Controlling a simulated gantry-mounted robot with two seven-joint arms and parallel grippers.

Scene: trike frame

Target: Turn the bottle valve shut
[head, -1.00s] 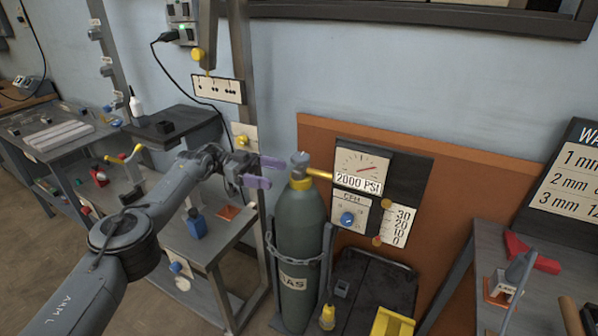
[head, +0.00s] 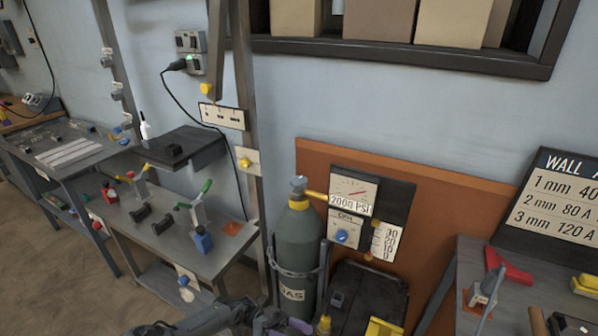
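The green gas bottle (head: 297,245), marked GAS, stands upright in a rack with a chain around it. Its yellow neck carries the grey-blue valve knob (head: 298,184) on top, and a yellow fitting runs right to the gauge panel. The gauge (head: 353,191) has a red needle and the label 2000 PSI. My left gripper (head: 292,325) is at the bottom edge, low in front of the bottle and well apart from the valve. Only part of its purple fingers shows, so its opening is unclear. My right gripper is out of view.
The orange board (head: 432,215) stands behind the bottle. A dark cart (head: 372,290) is to its right. The left workbench (head: 165,235) holds clamps and blocks. A steel post (head: 246,130) rises left of the bottle. Space around the valve is clear.

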